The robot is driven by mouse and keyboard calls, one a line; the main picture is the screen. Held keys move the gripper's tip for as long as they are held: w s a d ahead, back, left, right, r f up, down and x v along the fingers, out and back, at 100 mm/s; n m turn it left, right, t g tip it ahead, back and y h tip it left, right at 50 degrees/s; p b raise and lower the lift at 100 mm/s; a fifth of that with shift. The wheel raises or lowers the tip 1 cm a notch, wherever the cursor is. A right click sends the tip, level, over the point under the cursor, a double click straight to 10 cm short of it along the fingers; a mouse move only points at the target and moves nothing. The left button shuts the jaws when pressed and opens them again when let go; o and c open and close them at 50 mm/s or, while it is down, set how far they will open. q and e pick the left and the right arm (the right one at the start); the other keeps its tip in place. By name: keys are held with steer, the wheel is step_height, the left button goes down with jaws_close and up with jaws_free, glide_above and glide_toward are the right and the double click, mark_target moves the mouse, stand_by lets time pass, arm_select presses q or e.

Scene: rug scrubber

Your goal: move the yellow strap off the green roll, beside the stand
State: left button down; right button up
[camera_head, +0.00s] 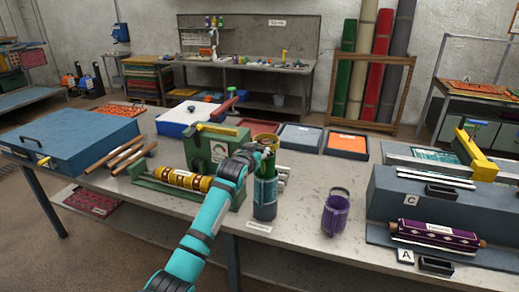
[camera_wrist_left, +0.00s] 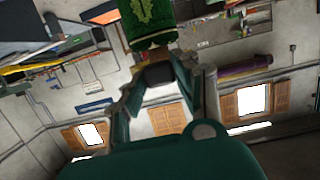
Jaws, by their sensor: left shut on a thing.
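My left gripper (camera_head: 266,155) is at the mouth of a dark teal cup (camera_head: 265,198) on the table. In the left wrist view, a green roll (camera_wrist_left: 150,14) with a leaf pattern extends from between my fingers, which look closed on its near end. A yellow band (camera_wrist_left: 152,41) runs around the roll near that end; I cannot tell whether it is the strap or a trim. The green stand (camera_head: 196,150) with a yellow bar on top is left of my gripper. My right gripper is not in view.
A yellow roll (camera_head: 185,178) lies on a low green rest in front of the stand. A purple cup (camera_head: 335,213) is to the right. A grey block (camera_head: 415,200) and a purple roll (camera_head: 437,233) fill the right side. Tabletop between the cups is clear.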

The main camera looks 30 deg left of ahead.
mark_target(263, 175)
arm_select(q)
step_height(263, 175, down, 12)
steer(key=b, duration=0.6)
steer(key=shift+r, duration=0.15)
steer(key=shift+r+p, duration=1)
steer(key=shift+r, duration=0.7)
steer(key=shift+r+p, duration=2.15)
steer(key=shift+r, duration=2.25)
steer(key=shift+r+p, duration=2.25)
steer(key=shift+r, duration=0.2)
